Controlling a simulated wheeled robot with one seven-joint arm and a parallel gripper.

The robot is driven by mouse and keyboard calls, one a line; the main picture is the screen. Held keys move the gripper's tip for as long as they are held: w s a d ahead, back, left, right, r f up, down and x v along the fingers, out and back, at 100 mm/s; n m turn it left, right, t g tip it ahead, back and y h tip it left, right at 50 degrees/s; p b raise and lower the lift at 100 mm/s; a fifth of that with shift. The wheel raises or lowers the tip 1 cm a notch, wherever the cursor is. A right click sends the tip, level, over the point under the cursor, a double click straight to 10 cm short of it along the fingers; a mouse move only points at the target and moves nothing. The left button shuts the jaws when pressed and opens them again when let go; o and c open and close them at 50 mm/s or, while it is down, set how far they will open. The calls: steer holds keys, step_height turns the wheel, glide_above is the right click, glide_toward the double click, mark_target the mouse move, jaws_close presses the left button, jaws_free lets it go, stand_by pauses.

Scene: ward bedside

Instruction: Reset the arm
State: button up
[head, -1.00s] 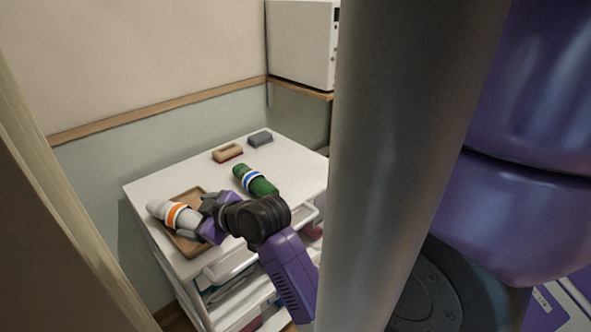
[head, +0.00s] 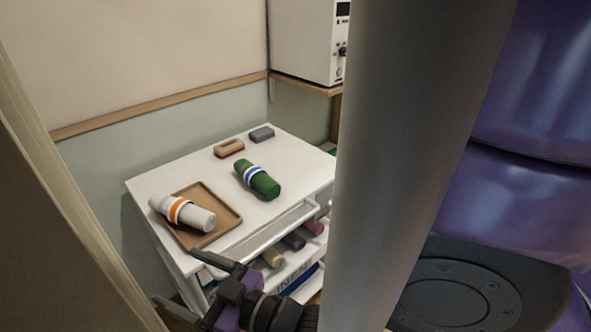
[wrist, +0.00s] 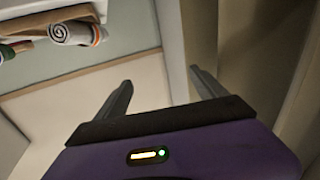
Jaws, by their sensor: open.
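My gripper (head: 182,279) is open and empty at the bottom of the head view, in front of the white cart (head: 290,160) and apart from it. In the wrist view its two fingers (wrist: 160,92) are spread with nothing between them. A white roll with an orange band (head: 184,213) lies on a brown tray (head: 222,193) on the cart top. The roll also shows at the upper left of the wrist view (wrist: 72,33). A green roll with a blue and white band (head: 258,180) lies on the cart top, right of the tray.
A tan and red block (head: 229,148) and a grey block (head: 262,134) lie at the back of the cart top. Several rolls sit on the shelf below. A brown upright panel (head: 60,220) stands at the left. A white cabinet (head: 305,40) stands behind.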

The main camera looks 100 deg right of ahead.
steer(key=s+a+f+n+y, duration=0.2)
steer(key=s+a+y, duration=0.2)
steer(key=s+a, duration=0.2)
steer(key=s+a+f+n+g+y, duration=0.1)
steer(key=s+a+f+n+y, duration=0.2)
steer(key=s+a, duration=0.3)
steer(key=a+y, duration=0.1)
steer(key=a, duration=0.3)
